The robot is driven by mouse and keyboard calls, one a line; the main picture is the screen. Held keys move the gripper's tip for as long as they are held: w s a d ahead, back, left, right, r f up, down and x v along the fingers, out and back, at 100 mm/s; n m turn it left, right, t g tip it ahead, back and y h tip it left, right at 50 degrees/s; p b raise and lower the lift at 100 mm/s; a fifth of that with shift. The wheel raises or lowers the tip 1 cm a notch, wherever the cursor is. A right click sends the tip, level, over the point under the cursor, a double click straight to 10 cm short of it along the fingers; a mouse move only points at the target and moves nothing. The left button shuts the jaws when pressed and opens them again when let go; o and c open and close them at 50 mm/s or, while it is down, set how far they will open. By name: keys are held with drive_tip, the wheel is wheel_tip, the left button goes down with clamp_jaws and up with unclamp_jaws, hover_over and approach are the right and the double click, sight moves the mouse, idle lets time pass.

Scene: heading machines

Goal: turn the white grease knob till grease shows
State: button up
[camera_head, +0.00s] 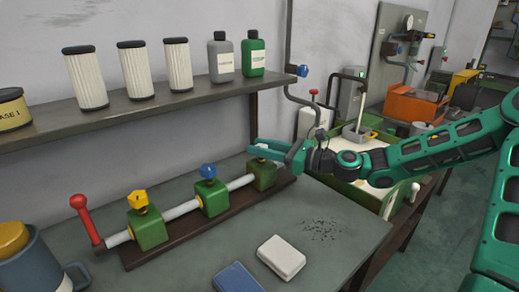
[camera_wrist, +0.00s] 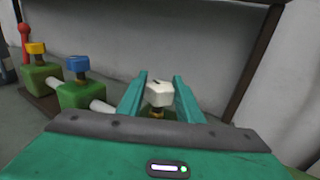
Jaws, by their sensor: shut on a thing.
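The white grease knob (camera_wrist: 159,94) sits on a brass stem between my gripper's two green fingers in the wrist view. In the head view my gripper (camera_head: 268,150) reaches in from the right and is closed around the knob, which is mostly hidden by the fingers. Below it is the rightmost green block (camera_head: 262,175). A blue knob (camera_head: 208,171) and a yellow knob (camera_head: 138,200) stand on the other two green blocks of the same pipe. I cannot make out any grease at the white knob.
A red lever (camera_head: 82,210) stands at the pipe's left end. A white block (camera_head: 281,257) and a blue block (camera_head: 238,279) lie at the bench front, near dark specks (camera_head: 321,230). A shelf (camera_head: 150,106) with filters and bottles hangs above.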

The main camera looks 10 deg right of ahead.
drive_tip(key=shift+d+n+g+y, duration=0.1)
drive_tip(key=shift+n+g+y, duration=0.35)
drive_tip(key=shift+g, duration=0.25)
drive_tip(key=shift+n+g+y, duration=0.45)
drive_tip(key=shift+n+g, duration=0.8)
drive_tip(key=shift+g, duration=0.55)
drive_tip(key=shift+n+g+y, duration=0.4)
drive_tip(key=shift+n+g, duration=0.8)
drive_tip(key=shift+g, duration=0.6)
drive_tip(key=shift+n+g, duration=0.5)
drive_tip(key=shift+g, duration=0.3)
drive_tip(key=shift+r+n+g+h, duration=0.1)
drive_tip(key=shift+n+g+h, duration=0.2)
drive_tip(key=shift+n+g, duration=1.35)
drive_tip(key=o, duration=1)
drive_tip(key=shift+m+g, duration=0.35)
drive_tip(key=v, duration=1.1)
drive_tip(key=shift+w, duration=0.1)
